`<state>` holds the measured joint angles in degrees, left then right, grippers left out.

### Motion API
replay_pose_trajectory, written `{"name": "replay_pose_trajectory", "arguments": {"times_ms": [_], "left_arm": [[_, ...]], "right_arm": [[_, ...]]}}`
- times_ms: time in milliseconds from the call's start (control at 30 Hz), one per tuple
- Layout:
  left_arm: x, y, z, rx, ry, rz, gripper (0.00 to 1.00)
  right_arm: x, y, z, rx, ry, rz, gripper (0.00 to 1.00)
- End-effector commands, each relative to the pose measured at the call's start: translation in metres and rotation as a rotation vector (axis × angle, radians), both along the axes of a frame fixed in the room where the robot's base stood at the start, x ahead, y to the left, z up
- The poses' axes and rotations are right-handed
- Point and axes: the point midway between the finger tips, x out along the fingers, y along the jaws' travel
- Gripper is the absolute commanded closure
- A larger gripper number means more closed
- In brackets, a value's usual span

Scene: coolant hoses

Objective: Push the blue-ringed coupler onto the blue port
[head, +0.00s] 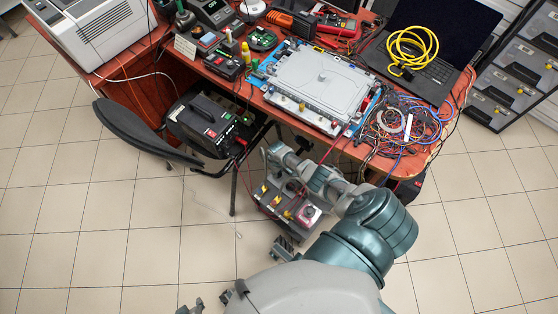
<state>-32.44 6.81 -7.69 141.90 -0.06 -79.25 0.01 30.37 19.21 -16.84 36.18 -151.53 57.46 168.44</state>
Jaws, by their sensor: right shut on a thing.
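My right arm reaches up from the bottom. Its gripper (270,154) is in front of the desk's front edge, below the pack. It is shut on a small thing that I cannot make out. My left gripper (208,303) is low at the bottom edge, partly cut off, with its fingers apart and nothing seen between them. A grey, flat-lidded pack (320,78) with blue edging lies on the desk, with small fittings along its front side. I cannot pick out the blue port or the coupler's blue ring at this size.
Tangled red and blue wires (405,122) lie right of the pack. A laptop (425,65) with a coiled yellow cable (411,46) is behind them. Tools and meters crowd the left. A box with yellow knobs (268,196) is below the forearm. A black chair (140,130) stands left.

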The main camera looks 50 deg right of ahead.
Motion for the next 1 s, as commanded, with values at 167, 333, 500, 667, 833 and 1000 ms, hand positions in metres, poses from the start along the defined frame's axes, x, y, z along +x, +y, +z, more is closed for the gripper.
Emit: {"name": "replay_pose_trajectory", "arguments": {"times_ms": [167,333,500,667,833,1000], "left_arm": [[0.003,0.0,0.012,0.0,-0.011,0.0,0.6],[0.005,0.0,0.021,0.0,-0.019,0.0,0.6],[0.006,0.0,0.03,0.0,-0.027,0.0,0.6],[0.008,0.0,0.036,0.0,-0.032,0.0,0.6],[0.008,0.0,0.035,0.0,-0.031,0.0,0.6],[0.007,0.0,0.034,0.0,-0.03,0.0,0.6]], "right_arm": [[0.001,0.0,0.012,-0.001,-0.002,0.0,1.0],[0.001,0.0,0.02,0.0,-0.002,0.0,1.0],[0.001,0.0,0.029,0.0,-0.002,-0.001,1.0],[0.001,0.0,0.034,0.0,-0.001,-0.001,1.0],[0.0,0.0,0.032,0.0,0.001,0.0,1.0],[0.0,0.0,0.032,0.001,0.0,0.0,1.0]]}}
